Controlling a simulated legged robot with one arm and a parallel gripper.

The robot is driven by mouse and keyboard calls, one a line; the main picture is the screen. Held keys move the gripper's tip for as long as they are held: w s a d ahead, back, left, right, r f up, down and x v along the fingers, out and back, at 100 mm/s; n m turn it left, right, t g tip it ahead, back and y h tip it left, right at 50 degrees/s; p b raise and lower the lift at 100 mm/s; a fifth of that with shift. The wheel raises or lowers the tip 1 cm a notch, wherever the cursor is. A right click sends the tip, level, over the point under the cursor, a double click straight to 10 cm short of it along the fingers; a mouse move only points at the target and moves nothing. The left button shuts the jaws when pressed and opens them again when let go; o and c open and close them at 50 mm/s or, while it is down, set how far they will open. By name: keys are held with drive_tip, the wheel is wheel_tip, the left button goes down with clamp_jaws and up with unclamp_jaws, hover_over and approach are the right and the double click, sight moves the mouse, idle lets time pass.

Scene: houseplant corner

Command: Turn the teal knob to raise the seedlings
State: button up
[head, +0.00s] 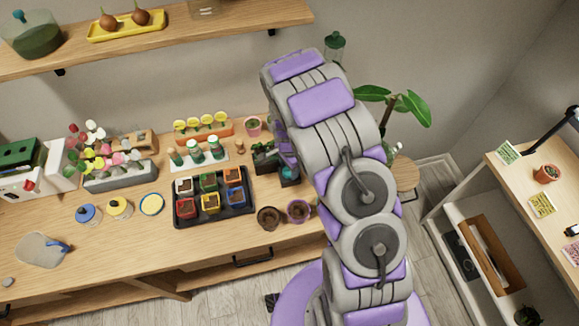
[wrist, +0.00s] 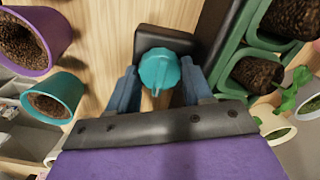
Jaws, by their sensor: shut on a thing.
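The teal knob (wrist: 159,70) is at the upper middle of the wrist view, on a dark base (wrist: 165,38) above the wooden table. My gripper (wrist: 158,74) has its two blue fingers on either side of the knob and is shut on it. A green planter (wrist: 224,82) with dark soil stands just right of the knob. A small leafy seedling (wrist: 289,98) shows at its right side. In the head view my arm hides most of the gripper and the knob; the planter (head: 263,160) shows beside them.
A purple pot (wrist: 68,20) and a teal pot (wrist: 68,88), both with soil, stand left of my gripper. In the head view, a black tray (head: 213,219) of coloured pots lies farther left. A leafy plant (head: 408,106) stands right of my arm.

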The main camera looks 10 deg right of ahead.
drive_tip(key=o, duration=1)
drive_tip(key=shift+r, duration=0.1)
drive_tip(key=shift+o, duration=0.2)
drive_tip(key=shift+w, duration=0.1)
